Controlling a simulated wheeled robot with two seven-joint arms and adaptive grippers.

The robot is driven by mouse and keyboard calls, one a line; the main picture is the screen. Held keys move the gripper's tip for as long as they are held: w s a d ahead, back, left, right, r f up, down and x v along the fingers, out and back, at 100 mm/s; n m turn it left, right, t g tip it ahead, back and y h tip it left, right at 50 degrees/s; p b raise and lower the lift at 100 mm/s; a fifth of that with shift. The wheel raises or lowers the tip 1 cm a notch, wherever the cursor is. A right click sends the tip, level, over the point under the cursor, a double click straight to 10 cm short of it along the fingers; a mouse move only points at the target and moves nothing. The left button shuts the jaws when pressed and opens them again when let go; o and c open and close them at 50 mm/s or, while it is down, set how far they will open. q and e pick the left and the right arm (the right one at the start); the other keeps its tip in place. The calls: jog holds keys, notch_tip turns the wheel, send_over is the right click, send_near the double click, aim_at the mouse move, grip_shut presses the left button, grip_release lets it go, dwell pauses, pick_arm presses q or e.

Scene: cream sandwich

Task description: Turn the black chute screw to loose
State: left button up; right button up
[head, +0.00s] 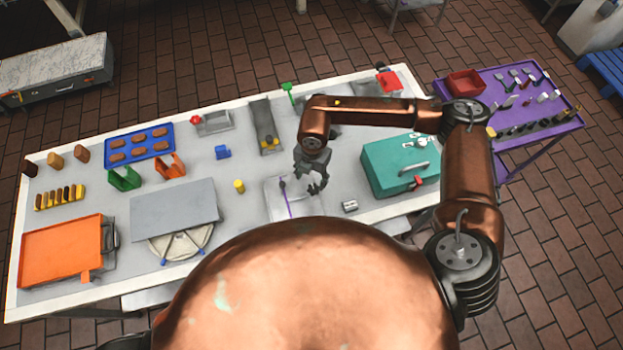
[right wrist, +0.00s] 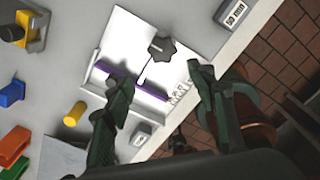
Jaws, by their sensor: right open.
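The black chute screw (right wrist: 161,48) is a lobed knob on a pale plate (right wrist: 130,35) in the right wrist view. In the head view the screw is a small dark shape (head: 283,184) on the chute plate (head: 274,210). My right gripper (head: 318,188) is open and empty, just right of the screw in the head view. In the right wrist view the screw lies beyond the gap between its fingertips (right wrist: 160,77), apart from both. Marks on the plate are too small to read. My left gripper is not in view.
A teal box (head: 395,165) stands right of my right gripper. A small grey display block (head: 349,206) and a yellow cylinder (head: 239,186) stand nearby. A grey board (head: 174,206) and an orange tray (head: 62,250) are at left. A purple cart (head: 520,100) adjoins the table.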

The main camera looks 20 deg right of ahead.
aim_at(314, 189)
jog(key=f, duration=0.3)
jog(key=d+f+p, duration=0.1)
jog(key=f, duration=0.2)
jog(key=shift+w+d, duration=0.1)
jog(key=shift+w, duration=0.1)
jog(key=shift+f+p, duration=0.3)
jog(key=shift+f, duration=0.5)
jog(key=shift+c, duration=0.2)
jog(key=c, duration=1.1)
